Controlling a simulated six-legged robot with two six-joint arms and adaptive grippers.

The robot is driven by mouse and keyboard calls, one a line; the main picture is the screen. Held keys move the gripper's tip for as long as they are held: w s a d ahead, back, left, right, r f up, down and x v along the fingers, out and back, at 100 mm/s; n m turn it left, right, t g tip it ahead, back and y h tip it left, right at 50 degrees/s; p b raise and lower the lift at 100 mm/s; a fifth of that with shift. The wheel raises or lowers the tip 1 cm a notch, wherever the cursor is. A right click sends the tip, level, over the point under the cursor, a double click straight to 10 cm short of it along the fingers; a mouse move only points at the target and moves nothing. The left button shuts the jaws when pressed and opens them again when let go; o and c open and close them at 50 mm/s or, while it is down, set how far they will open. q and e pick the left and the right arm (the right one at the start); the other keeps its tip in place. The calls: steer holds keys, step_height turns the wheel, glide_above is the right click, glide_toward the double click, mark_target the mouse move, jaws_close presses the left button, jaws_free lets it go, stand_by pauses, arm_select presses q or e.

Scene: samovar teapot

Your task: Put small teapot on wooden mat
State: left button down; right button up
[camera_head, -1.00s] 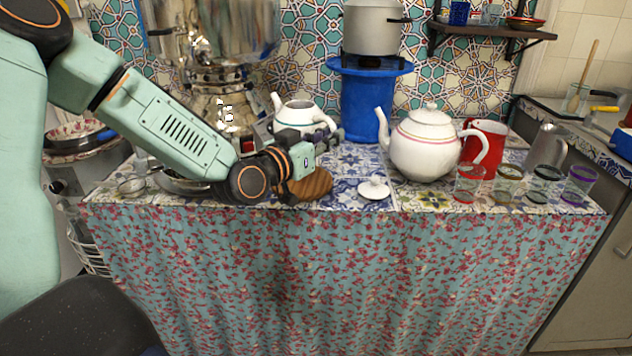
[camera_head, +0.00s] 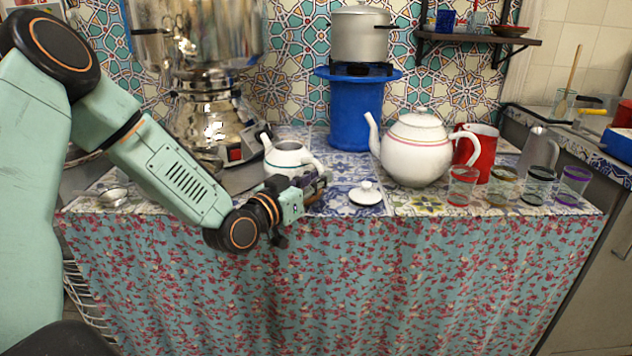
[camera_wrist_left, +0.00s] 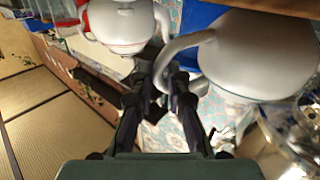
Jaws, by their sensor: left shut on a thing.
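The small teapot (camera_head: 287,160) is white with a green rim and has no lid on. I cannot tell whether the teapot touches anything below. My right gripper is out of view.
A white lid (camera_head: 366,193) lies right of my gripper. The large white teapot (camera_head: 416,150), a red jug (camera_head: 482,150) and several glasses (camera_head: 538,184) stand further right. The samovar (camera_head: 205,110) and a blue stand (camera_head: 356,112) are behind. The front table edge is close.

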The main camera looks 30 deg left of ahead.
arm_select(q)
steer(key=c, duration=1.8)
jaws_free()
steer(key=shift+f, duration=0.2)
steer(key=o, duration=0.5)
steer(key=shift+r, duration=0.15)
